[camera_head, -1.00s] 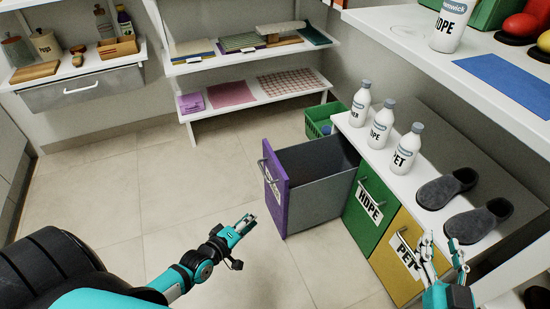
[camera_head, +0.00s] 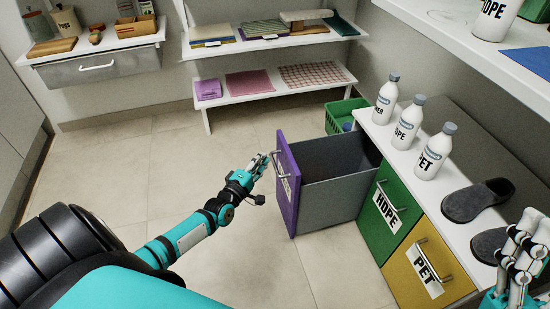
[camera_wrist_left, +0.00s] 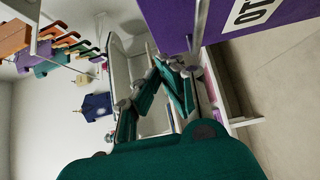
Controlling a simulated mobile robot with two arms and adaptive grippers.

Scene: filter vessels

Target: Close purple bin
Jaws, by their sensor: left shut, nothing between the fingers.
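The purple bin (camera_head: 289,200) is a pulled-out drawer with a purple front, a grey body and a metal handle (camera_head: 282,154). It stands open, left of the green HDPE bin. My left gripper (camera_head: 261,163) is shut and empty, just left of the purple front, near the handle. I cannot tell whether it touches. In the left wrist view, the purple front (camera_wrist_left: 205,22) fills the upper right, close beside the left fingers (camera_wrist_left: 161,64). My right gripper (camera_head: 526,226) is at the right edge, in front of the counter, with its fingers apart and no object visible between them.
The green HDPE bin (camera_head: 376,220) and yellow PET bin (camera_head: 412,276) are shut under a white counter with bottles (camera_head: 433,152) and grey slippers (camera_head: 476,198). A green basket (camera_head: 338,118) stands behind the purple bin. Floor (camera_head: 235,265) left of it is clear.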

